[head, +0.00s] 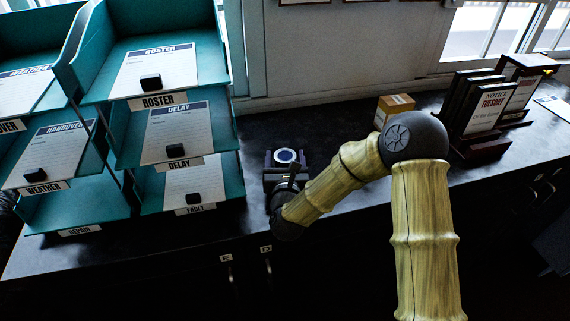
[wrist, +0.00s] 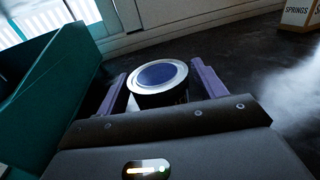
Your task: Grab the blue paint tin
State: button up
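The blue paint tin (head: 286,156) is a short round can with a pale metal rim and a dark blue top. It stands upright on the dark worktop, right of the teal trays. In the wrist view the tin (wrist: 158,77) sits between the two purple fingers of my gripper (wrist: 160,84). A narrow gap seems to show beside each finger, so the gripper looks open around the tin. In the head view my gripper (head: 285,168) is at the tin, and my wrist hides part of its near side.
Teal tray racks (head: 165,75) with labelled sheets and black blocks stand close on the left. A small cardboard box (head: 393,108) lies back right, and dark upright notice frames (head: 490,105) stand farther right. The wall is behind. Worktop between tin and box is clear.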

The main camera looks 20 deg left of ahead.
aim_at(285, 154)
jog(key=c, duration=0.9)
jog(key=shift+r, duration=0.15)
notch_tip(285, 154, up, 10)
jog(key=shift+f+b, duration=0.15)
jog(key=shift+b, duration=0.65)
